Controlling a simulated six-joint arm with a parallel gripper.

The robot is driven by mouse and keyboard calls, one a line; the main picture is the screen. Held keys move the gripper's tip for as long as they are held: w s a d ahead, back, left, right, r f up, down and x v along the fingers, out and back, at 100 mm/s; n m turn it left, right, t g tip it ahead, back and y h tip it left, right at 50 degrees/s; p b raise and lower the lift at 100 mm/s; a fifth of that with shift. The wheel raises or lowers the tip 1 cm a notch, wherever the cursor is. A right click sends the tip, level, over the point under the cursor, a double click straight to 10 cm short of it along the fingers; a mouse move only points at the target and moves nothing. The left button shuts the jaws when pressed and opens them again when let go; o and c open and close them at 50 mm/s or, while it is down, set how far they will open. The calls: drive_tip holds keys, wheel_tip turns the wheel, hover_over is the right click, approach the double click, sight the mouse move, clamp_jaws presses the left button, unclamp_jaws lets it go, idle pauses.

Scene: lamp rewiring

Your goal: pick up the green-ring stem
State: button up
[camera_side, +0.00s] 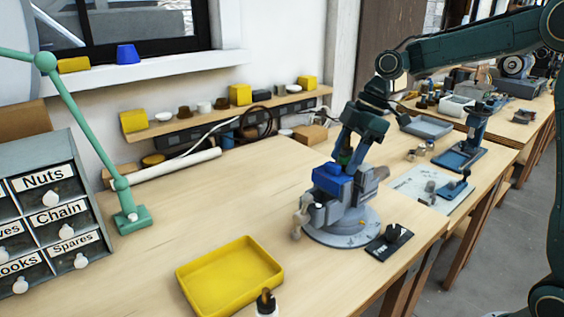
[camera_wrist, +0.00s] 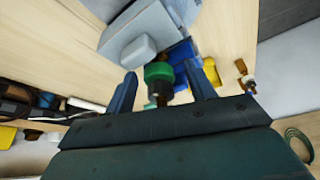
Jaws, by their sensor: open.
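The green-ring stem (camera_wrist: 158,73) shows in the wrist view as a green ring with a dark shaft and a brownish tip toward the camera. It stands over the blue-and-grey fixture (camera_wrist: 140,36). My gripper (camera_wrist: 163,88) is open, with one finger on each side of the stem and visible gaps to it. In the side view my gripper (camera_side: 347,148) is pointing down over the blue top of the fixture (camera_side: 340,205). A bit of the stem's green (camera_side: 345,157) shows between the fingers there; the rest is mostly hidden.
A yellow tray (camera_side: 230,275) lies left of the fixture, with a small dark-topped bottle (camera_side: 266,304) in front. A black holder (camera_side: 389,240) sits to the fixture's right. A green lamp arm (camera_side: 125,190) and labelled drawers (camera_side: 45,205) stand left. The middle of the bench is clear.

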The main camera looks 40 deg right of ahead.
drive_tip(key=shift+a+f, duration=0.1)
drive_tip(key=shift+f, duration=0.15)
drive_tip(key=shift+c, duration=0.5)
drive_tip(key=shift+s, duration=0.1)
clamp_jaws()
drive_tip(key=shift+r, duration=0.1)
drive_tip(key=shift+r, duration=5.05)
